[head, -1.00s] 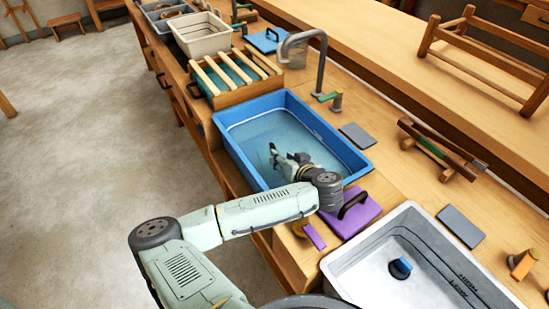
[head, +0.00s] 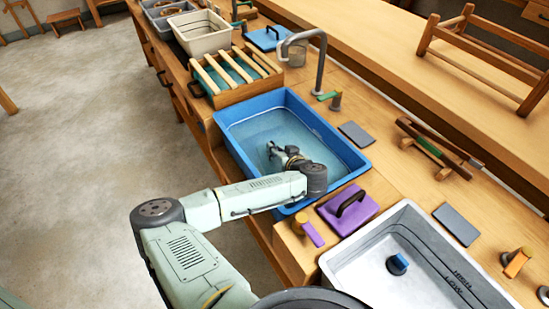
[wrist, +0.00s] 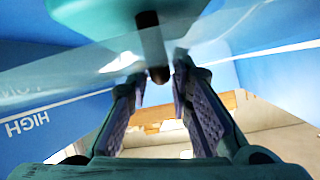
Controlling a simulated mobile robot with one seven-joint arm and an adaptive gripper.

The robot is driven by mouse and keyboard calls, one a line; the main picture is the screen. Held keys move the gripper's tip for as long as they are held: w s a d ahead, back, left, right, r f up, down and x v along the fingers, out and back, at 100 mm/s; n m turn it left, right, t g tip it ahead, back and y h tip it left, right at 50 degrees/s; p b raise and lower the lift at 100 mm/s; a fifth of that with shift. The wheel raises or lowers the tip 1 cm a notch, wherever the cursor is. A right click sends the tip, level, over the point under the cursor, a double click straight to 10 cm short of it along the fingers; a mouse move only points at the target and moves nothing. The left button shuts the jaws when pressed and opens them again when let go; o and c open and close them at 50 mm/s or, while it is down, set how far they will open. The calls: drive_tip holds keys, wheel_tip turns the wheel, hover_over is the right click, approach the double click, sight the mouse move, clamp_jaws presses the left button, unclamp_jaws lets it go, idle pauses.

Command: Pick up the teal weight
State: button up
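A teal body, which looks like the teal weight (wrist: 95,18), fills the top of the wrist view. A dark stem (wrist: 150,45) extends from it toward the gap between my fingertips. My gripper (wrist: 156,75) is open, with a finger on either side of the stem's end and visible gaps. I cannot tell whether the stem's end is fully between the fingers. In the head view my gripper (head: 272,150) is low inside the blue basin (head: 234,152), which holds water. The weight cannot be made out in the head view; my wrist and arm may hide it.
The blue basin's walls surround my gripper. A slatted wooden rack (head: 222,92) stands behind. A tap (head: 320,62) rises at the basin's far side.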

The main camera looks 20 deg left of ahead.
clamp_jaws()
drive_tip(key=shift+r, duration=0.1)
idle(0.6)
